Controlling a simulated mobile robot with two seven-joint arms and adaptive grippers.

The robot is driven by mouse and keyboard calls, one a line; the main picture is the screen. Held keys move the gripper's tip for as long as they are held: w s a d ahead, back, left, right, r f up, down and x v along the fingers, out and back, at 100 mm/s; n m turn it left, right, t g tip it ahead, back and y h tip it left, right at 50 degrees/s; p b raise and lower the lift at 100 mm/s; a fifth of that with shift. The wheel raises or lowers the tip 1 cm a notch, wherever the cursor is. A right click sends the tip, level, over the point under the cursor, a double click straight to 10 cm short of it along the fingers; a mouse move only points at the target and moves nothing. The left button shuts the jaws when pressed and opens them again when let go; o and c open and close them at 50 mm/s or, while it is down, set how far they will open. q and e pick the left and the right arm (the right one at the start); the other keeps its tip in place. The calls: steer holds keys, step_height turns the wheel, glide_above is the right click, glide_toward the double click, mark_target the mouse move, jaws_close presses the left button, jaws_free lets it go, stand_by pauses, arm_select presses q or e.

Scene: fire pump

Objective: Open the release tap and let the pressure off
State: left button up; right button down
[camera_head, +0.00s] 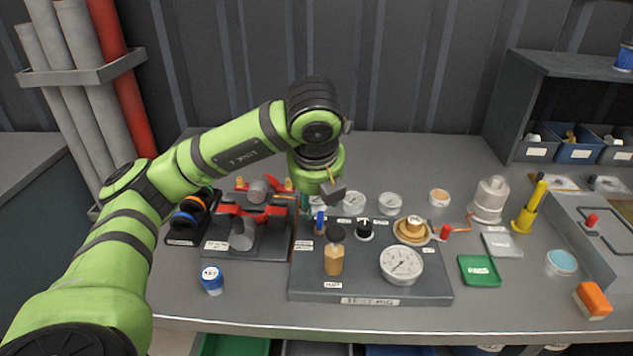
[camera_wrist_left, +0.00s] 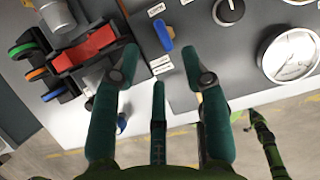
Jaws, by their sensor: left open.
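The test rig (camera_head: 370,288) is a dark grey plate on the bench. A small blue tap (camera_head: 320,222), which looks like the release tap, stands upright at its back left edge. In the left wrist view the blue tap (camera_wrist_left: 164,36) lies just beyond and between my fingertips, apart from them. My left gripper (camera_head: 333,190) is open and empty, above and slightly behind the tap; its spread fingers show in the wrist view (camera_wrist_left: 160,58). A round white gauge (camera_head: 401,263) sits at the rig's front right; its reading is too small to tell.
A brass cylinder with a black top (camera_head: 334,260) and a black knob (camera_head: 365,230) stand close to the tap. A red and black clamp (camera_head: 255,215) is left of the rig. A blue-capped pot (camera_head: 212,279) stands at the front left.

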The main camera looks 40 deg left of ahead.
arm_select(q)
steer(key=shift+v, duration=2.55)
